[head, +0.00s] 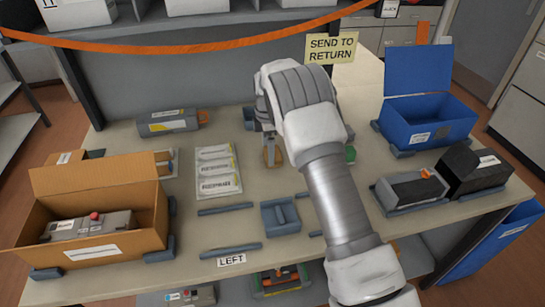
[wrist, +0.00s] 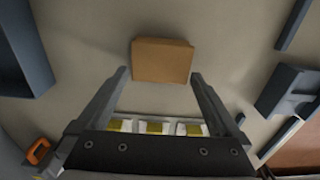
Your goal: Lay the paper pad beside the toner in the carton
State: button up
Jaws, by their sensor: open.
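The paper pad, seen as a brown block (head: 271,156), lies on the table under my gripper (head: 270,145). In the wrist view the pad (wrist: 162,61) lies just ahead of and between the fingertips of my gripper (wrist: 160,76). The fingers are spread and hold nothing. In the head view my gripper partly hides the pad. The open carton (head: 148,208) stands at the table's left end. A grey toner (head: 62,229) with a red knob lies inside it. The carton's near wall hides the toner's lower part.
A grey fixture (head: 280,216) and low rails are in front. A blue bin (head: 441,131) and dark cartridges (head: 414,190) stand right. An orange strap (head: 200,46) spans the back.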

notch_tip(320, 180, down, 2)
jog(key=shift+f, duration=0.1)
jog(key=c, duration=1.1)
jog(key=shift+c, duration=0.2)
jog(key=shift+r, duration=0.2)
jog(key=shift+r, duration=0.65)
notch_tip(320, 180, up, 3)
jog(key=shift+f, duration=0.1)
jog(key=s+d+r, duration=0.6)
jog(key=s+d, duration=0.1)
jog(key=d, duration=0.2)
jog(key=shift+d+r, duration=0.15)
jog(key=shift+r, duration=0.15)
